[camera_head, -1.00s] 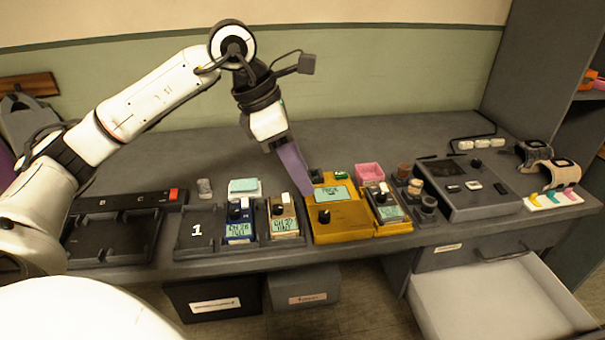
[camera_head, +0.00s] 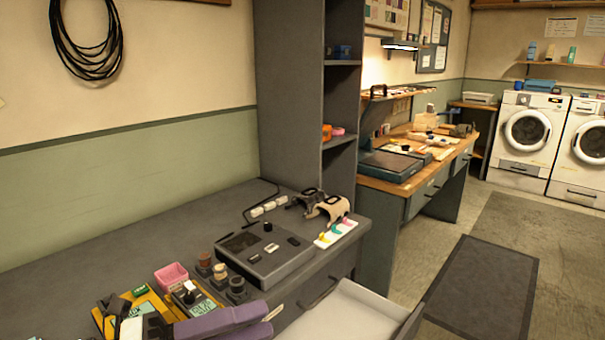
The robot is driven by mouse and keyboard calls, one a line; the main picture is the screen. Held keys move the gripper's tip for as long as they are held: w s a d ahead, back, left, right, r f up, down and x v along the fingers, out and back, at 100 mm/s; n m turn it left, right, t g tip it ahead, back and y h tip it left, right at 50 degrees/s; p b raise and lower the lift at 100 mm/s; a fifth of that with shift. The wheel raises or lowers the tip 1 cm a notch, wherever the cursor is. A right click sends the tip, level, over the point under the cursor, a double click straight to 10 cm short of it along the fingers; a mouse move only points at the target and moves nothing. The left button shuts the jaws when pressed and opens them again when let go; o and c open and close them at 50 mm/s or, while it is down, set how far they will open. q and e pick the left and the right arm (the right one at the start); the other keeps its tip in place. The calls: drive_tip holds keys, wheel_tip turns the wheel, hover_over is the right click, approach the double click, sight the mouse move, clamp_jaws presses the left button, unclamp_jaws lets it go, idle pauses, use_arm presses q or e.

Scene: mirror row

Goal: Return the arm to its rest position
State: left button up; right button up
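My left gripper (camera_head: 268,318) shows at the bottom edge of the head view, over the front of the grey workbench (camera_head: 60,285). Its purple fingers point right, and nothing is seen held in them. The gap between the fingers is not clear from this angle. The rest of my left arm is mostly below the picture. The yellow device (camera_head: 108,318) on the bench is partly hidden behind the gripper. My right gripper is not in view.
A pink bin (camera_head: 171,276), a small tester (camera_head: 189,296) and a dark grey console (camera_head: 268,255) stand near the gripper. An open white drawer (camera_head: 350,312) juts from the bench front. A tall grey shelf (camera_head: 290,100) rises behind. Floor at right is clear.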

use_arm(q)
drive_tip(key=a+f+n+t+y, duration=0.4)
drive_tip(key=f+n+y, duration=0.3)
drive_tip(key=f+n, duration=0.4)
drive_tip(key=a+f+n+t+y, duration=0.5)
drive_tip(key=f+n, duration=0.3)
drive_tip(key=n, duration=0.6)
drive_tip(key=s+d+f+n+g+y, duration=0.1)
drive_tip(key=s+f+n+g+y, duration=0.2)
drive_tip(key=s+f+n+g, duration=0.4)
drive_tip(key=s+f, duration=0.8)
drive_tip(key=f, duration=0.2)
drive_tip(key=shift+d+f+y+p, duration=0.15)
drive_tip(key=shift+d+y+p, duration=0.15)
drive_tip(key=shift+y, duration=0.1)
